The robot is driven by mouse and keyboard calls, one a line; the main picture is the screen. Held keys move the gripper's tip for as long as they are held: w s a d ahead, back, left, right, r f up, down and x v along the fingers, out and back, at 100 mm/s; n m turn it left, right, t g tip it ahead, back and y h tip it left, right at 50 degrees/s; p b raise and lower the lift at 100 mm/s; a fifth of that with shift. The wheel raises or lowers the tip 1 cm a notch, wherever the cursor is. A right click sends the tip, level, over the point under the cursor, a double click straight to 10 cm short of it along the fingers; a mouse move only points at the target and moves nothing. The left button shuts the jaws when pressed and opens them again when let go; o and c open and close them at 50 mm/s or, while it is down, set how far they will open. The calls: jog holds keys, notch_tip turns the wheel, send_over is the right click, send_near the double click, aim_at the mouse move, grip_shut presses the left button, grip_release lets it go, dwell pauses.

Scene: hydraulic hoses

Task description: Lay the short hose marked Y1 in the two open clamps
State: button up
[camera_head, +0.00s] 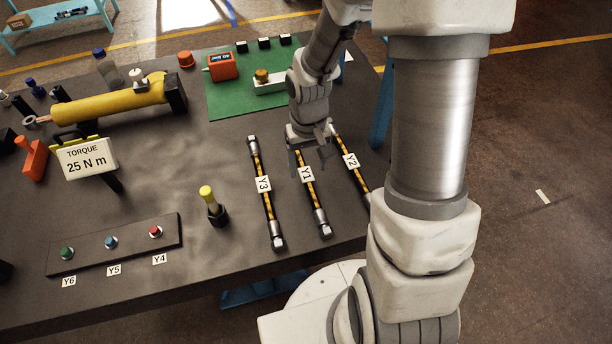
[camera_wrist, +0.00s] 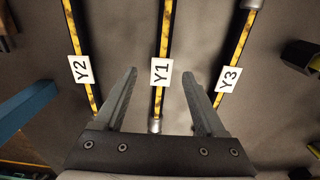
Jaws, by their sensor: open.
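The short hose Y1 (camera_head: 313,195) lies on the dark table, black and yellow with metal end fittings and a white Y1 tag. My gripper (camera_head: 313,158) is over its far part and hides its far end. In the wrist view my gripper (camera_wrist: 160,74) is open and empty, with one finger on each side of hose Y1 (camera_wrist: 165,28). The tag shows between the fingertips. I cannot tell how far above the hose the fingers are. I cannot make out two open clamps in either view.
Hose Y3 (camera_head: 268,205) lies left of Y1 and hose Y2 (camera_head: 344,145) right of it, both close by. A yellow-topped post (camera_head: 211,202) stands further left. A yellow cylinder (camera_head: 105,103), torque sign (camera_head: 86,158) and button panel (camera_head: 115,243) are on the left; a green mat (camera_head: 232,101) is behind.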

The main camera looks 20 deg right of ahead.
aim_at(307, 176)
notch_tip(307, 176, down, 3)
jog(key=shift+a+f, duration=0.1)
jog(key=shift+f, duration=0.1)
grip_shut()
dwell(0.3)
